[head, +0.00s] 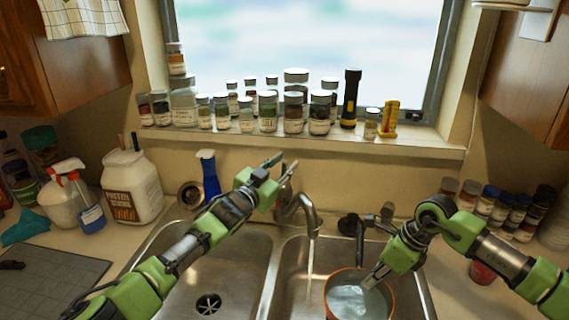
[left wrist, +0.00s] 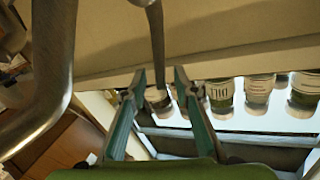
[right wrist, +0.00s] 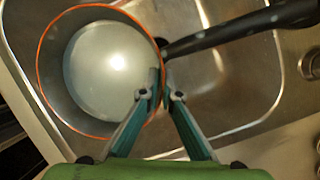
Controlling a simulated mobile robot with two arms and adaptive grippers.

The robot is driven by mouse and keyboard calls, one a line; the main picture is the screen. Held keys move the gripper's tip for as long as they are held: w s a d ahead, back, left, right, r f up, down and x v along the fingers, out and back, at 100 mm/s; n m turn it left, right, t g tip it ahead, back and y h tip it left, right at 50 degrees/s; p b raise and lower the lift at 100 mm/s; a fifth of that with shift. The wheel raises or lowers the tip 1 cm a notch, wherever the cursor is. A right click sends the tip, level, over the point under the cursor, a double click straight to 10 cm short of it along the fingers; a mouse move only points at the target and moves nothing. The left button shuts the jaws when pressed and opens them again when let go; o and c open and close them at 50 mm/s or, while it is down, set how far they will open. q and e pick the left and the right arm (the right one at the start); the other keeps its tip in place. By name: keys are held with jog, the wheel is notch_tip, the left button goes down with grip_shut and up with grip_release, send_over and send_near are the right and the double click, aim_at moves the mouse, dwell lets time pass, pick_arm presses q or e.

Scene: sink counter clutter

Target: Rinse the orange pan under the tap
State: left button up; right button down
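The orange-rimmed pan (head: 334,279) is in the right sink basin, its dark handle toward the tap side. Something pale and shiny, looking like water, shows inside it (right wrist: 100,65). My right gripper (head: 372,281) is shut on the pan's rim, one finger inside and one outside, beside the handle in the right wrist view. The tap (head: 308,212) runs; its stream (head: 310,265) falls left of the pan in the head view. My left gripper (head: 282,165) is at the tap's lever (left wrist: 156,45); its fingers are apart with the lever's end between them.
The left basin (head: 235,270) is empty with a drain. Jars and a flashlight (head: 350,98) line the window sill. A blue bottle (head: 209,180), a protein tub (head: 132,188) and spray bottles stand on the left counter. Several jars (head: 487,200) and a red item (head: 482,273) are at right.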

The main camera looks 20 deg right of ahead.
pick_arm(q)
jog(key=shift+w+d, duration=0.2)
dwell(0.3)
grip_shut()
jog(key=shift+s+f, duration=0.15)
jog(key=shift+s, duration=0.1)
jog(key=shift+s+a+f+m+t+h, duration=0.25)
jog(key=shift+s+f+m+t+h, duration=0.2)
jog(key=shift+s+m+t+h, duration=0.45)
jog(key=shift+w+g, duration=0.2)
jog(key=shift+g, duration=0.1)
